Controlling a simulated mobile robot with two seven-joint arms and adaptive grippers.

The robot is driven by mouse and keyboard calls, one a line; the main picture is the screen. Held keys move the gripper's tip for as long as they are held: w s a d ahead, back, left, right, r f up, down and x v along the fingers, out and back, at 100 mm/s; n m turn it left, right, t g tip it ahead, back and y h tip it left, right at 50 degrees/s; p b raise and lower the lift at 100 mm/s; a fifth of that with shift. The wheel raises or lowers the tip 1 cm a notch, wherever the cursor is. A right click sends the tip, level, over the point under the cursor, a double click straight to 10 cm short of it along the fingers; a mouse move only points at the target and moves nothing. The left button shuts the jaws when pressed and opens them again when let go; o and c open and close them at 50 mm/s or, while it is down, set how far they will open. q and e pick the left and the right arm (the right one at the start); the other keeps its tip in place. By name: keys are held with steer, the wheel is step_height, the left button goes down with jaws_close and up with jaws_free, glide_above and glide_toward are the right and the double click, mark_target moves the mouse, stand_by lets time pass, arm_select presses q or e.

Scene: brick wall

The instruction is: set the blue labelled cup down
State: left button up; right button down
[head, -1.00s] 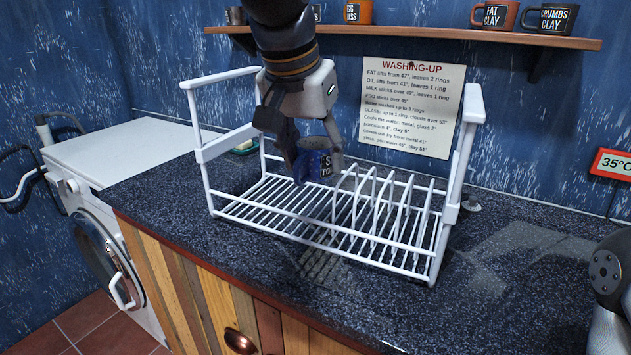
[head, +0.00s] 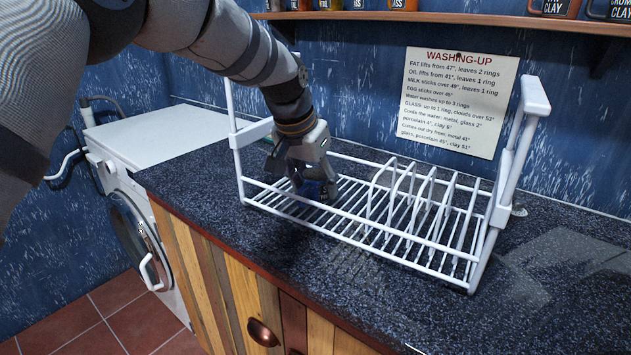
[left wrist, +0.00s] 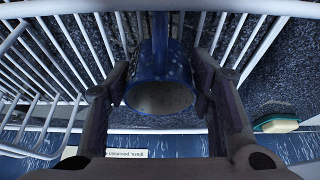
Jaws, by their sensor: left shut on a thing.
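The blue labelled cup (head: 313,189) is low inside the left part of the white dish rack (head: 366,238), mostly hidden by my gripper in the head view. In the left wrist view the cup (left wrist: 158,65) sits between the two fingers, its pale inside facing the camera and its handle pointing away. My left gripper (head: 308,182) is shut on the cup from above. The cup is at or just above the rack's bottom bars; I cannot tell whether it touches them. Its label is hidden now. My right gripper is not in view.
Upright plate dividers (head: 425,200) fill the rack's right part. The rack stands on a dark speckled counter (head: 560,290). A soap-like bar in a green dish (left wrist: 277,124) lies behind it. A washing-up notice (head: 462,100) hangs on the wall; a shelf (head: 450,22) is above.

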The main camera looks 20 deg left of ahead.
arm_select(q)
steer(key=o, duration=1.3)
steer(key=shift+f, duration=0.15)
steer(key=shift+c, duration=0.2)
steer(key=shift+r, duration=0.2)
steer(key=p+v, duration=0.1)
steer(key=v, duration=1.1)
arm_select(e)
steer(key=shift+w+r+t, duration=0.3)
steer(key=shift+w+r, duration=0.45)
arm_select(q)
steer(key=shift+f, duration=0.15)
